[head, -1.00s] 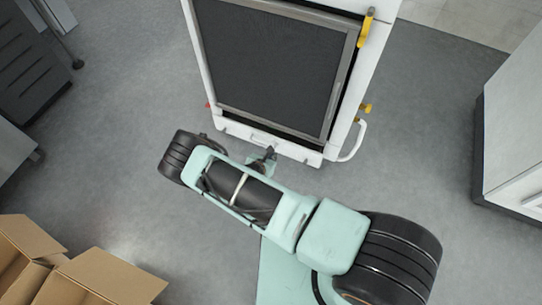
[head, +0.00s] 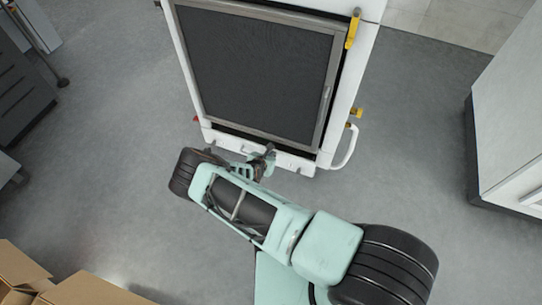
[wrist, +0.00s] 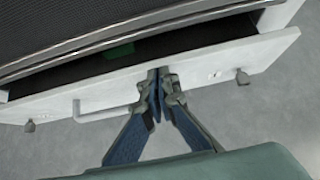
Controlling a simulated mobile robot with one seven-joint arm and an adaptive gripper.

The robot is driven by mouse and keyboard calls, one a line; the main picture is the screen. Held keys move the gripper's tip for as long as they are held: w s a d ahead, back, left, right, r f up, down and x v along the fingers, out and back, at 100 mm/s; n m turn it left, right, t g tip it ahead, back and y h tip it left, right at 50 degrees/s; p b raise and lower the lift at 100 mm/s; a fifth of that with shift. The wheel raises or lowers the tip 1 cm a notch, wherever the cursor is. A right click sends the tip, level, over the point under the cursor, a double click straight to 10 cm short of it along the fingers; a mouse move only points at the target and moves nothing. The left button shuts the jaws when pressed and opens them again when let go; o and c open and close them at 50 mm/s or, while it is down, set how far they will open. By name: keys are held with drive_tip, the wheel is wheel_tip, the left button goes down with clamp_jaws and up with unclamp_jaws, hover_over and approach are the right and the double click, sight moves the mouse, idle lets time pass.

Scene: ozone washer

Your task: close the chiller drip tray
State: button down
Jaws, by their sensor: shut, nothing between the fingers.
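The chiller drip tray (head: 296,163) is a shallow white drawer low on the chiller (head: 262,75). In the wrist view, the drip tray (wrist: 225,62) stands out from the chiller, with a dark gap behind its front panel. A bar handle (wrist: 95,114) is on the front, left of my fingers. My gripper (head: 268,151) is at the tray front in the head view. In the wrist view, my gripper (wrist: 158,76) has its fingertips together and empty. They overlap the front panel near its middle; I cannot tell whether they touch it. My arm hides part of the tray's surroundings in the head view.
A white side handle (head: 347,148) and yellow fittings (head: 353,28) stick out at the chiller's right. Cardboard boxes (head: 85,292) lie at the lower left. A white cabinet (head: 512,120) stands at the right. Grey floor is clear on both sides of the chiller.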

drive_tip(key=w, duration=0.1)
drive_tip(key=w+d, duration=0.1)
drive_tip(key=shift+w, duration=0.3)
